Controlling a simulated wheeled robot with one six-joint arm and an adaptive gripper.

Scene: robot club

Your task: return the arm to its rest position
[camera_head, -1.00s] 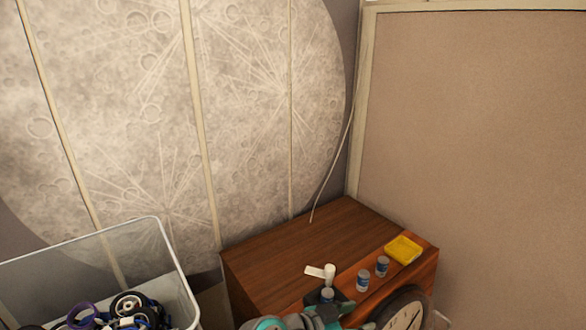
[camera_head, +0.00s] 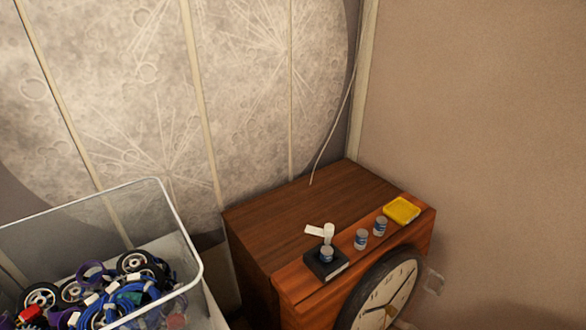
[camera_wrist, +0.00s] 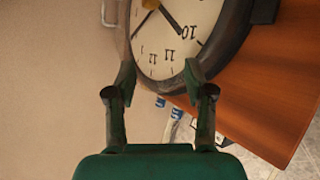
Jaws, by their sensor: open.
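My gripper (camera_wrist: 160,82) shows in the wrist view with its two dark green fingers apart and nothing between them. A round wall clock (camera_wrist: 165,45) lies beyond the fingertips in that view, with a wooden surface to its right. My arm and gripper are out of the head view.
In the head view, a wooden cabinet (camera_head: 300,220) bears a can on a black box (camera_head: 325,265), two more cans (camera_head: 361,239), a white cylinder (camera_head: 328,233) and a yellow tray (camera_head: 402,210). The clock (camera_head: 388,295) is at its front. A clear bin (camera_head: 185,245) of parts stands left.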

